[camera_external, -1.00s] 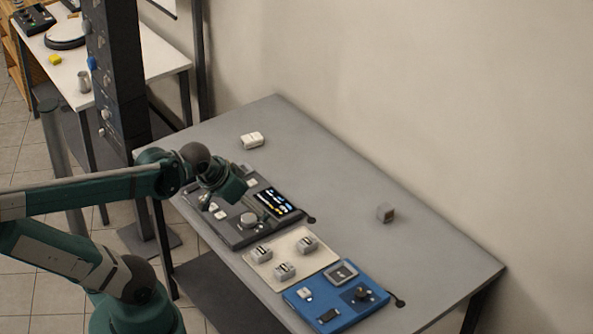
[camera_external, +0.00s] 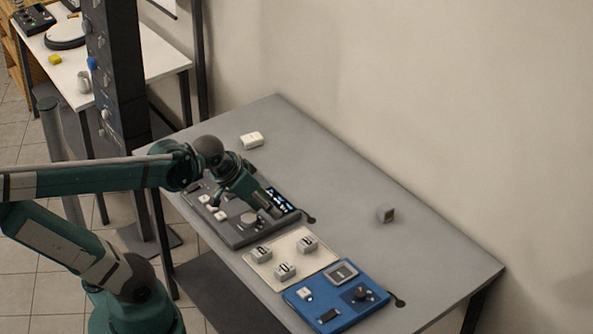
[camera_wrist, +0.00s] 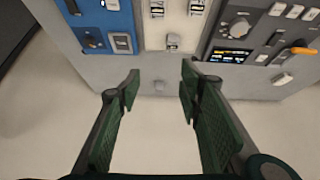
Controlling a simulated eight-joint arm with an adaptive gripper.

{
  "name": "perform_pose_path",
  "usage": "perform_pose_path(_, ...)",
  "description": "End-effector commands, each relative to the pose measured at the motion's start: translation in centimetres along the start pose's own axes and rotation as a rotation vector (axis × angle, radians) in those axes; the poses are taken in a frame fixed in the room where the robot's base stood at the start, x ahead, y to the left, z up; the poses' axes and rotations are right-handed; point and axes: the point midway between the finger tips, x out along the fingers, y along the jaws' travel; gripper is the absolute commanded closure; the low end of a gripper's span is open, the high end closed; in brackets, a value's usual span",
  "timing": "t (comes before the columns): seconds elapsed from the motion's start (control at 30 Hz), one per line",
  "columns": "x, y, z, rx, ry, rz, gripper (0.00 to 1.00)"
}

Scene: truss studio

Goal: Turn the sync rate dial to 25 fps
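A dark grey console (camera_external: 236,232) lies on the bench, with a screen (camera_external: 283,200) along its back side. Its round pale-grey dial (camera_external: 249,219) looks like the sync rate dial, though no label is readable. In the wrist view, the dial (camera_wrist: 239,28) is at the upper right, above the lit screen (camera_wrist: 228,56). My gripper (camera_wrist: 159,88) is open and empty, with its fingers wide apart. It is clear of the dial in the wrist view. In the external view, my gripper (camera_external: 273,209) hangs over the console and partly covers the screen.
A beige panel (camera_external: 278,273) with several grey blocks and a blue panel (camera_external: 310,318) with a black knob (camera_external: 361,293) adjoin the console. A white block (camera_external: 251,140) and a grey cube (camera_external: 386,213) lie farther back. The bench's back right is mostly clear.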

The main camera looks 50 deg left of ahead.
Motion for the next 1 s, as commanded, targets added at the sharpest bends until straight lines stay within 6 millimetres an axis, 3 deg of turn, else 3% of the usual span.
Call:
perform_pose_path(0.4,2.2,3.4,-3.2,-0.037,-0.101,0.024,0.64)
perform_pose_path(1.0,6.9,9.0,-6.2,-0.088,-0.249,0.029,0.64)
